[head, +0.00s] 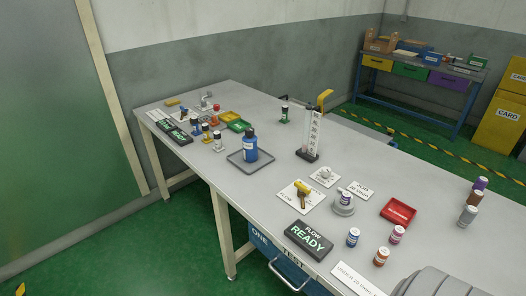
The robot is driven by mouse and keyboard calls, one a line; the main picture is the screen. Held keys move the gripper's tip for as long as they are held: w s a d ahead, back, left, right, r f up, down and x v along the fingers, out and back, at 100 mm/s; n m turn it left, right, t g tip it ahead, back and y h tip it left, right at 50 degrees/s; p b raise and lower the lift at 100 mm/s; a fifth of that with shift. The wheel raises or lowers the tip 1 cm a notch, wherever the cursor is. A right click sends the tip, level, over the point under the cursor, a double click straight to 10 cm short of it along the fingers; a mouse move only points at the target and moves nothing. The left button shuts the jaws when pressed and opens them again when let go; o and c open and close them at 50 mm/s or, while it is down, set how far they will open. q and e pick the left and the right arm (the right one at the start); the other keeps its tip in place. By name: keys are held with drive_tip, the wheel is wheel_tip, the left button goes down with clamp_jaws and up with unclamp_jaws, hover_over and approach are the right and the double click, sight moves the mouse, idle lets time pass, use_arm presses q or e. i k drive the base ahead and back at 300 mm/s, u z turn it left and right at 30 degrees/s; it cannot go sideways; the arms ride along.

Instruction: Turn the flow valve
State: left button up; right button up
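The flow valve (303,188) stands on a white plate (285,197) marked FLOW, in the middle of the table in the head view. It has a yellow handle on top and a brownish stem below. A dark sign (309,240) reading FLOW READY in bright letters lies in front of it.
A clear column (313,135) on a dark base stands behind the valve. A round grey device (344,205) and a red tray (398,212) are to its right. Several small bottles stand at the right. A blue bottle (250,145) stands on a grey tray (238,159) at left.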

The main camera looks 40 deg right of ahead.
sight(301, 188)
drive_tip(key=i, duration=3.45)
drive_tip(key=z, duration=5.2)
